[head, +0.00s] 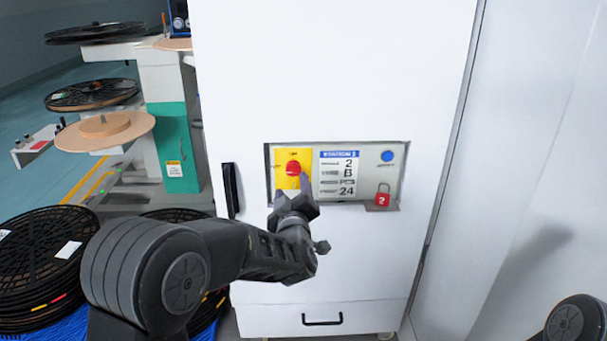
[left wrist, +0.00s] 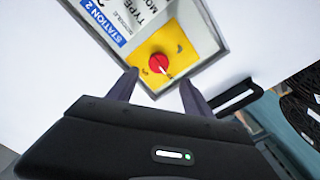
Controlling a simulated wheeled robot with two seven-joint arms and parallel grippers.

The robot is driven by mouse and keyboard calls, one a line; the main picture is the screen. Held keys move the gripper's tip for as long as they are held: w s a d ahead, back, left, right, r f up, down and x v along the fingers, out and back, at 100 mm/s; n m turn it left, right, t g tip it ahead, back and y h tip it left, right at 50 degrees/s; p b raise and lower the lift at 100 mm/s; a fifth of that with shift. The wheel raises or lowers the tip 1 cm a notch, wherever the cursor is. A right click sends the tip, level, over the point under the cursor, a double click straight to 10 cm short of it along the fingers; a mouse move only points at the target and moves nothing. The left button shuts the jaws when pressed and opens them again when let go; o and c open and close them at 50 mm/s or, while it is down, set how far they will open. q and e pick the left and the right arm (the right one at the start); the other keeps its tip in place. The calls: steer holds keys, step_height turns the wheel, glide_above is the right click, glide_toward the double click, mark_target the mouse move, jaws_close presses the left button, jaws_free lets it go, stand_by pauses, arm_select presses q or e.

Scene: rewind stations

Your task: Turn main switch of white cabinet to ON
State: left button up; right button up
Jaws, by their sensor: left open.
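The white cabinet (head: 330,80) stands in front of me with a recessed panel. The main switch (head: 293,168) is a red round knob on a yellow plate (head: 281,157) at the panel's left. In the left wrist view the knob (left wrist: 158,63) shows a light pointer mark toward its lower right. My left gripper (head: 292,190) is just below and in front of the knob. In the left wrist view its two fingers (left wrist: 158,90) are apart, one on each side below the knob, with nothing between them. I cannot read the small position labels on the plate.
A red padlock (head: 383,197) hangs at the panel's right, below a blue button (head: 387,156). A black handle (head: 230,189) is left of the panel. Reel stands (head: 165,110) and stacked black reels (head: 40,255) stand at left. A white wall (head: 520,150) is close on the right.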

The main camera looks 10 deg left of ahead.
mark_target(293, 172)
arm_select(q)
steer(key=shift+d+p+x, duration=0.1)
steer(key=shift+p+x, duration=0.05)
steer(key=shift+x, duration=1.75)
steer(key=shift+d+p+x, duration=0.15)
steer(key=shift+x, duration=1.75)
steer(key=shift+w, duration=0.1)
jaws_close()
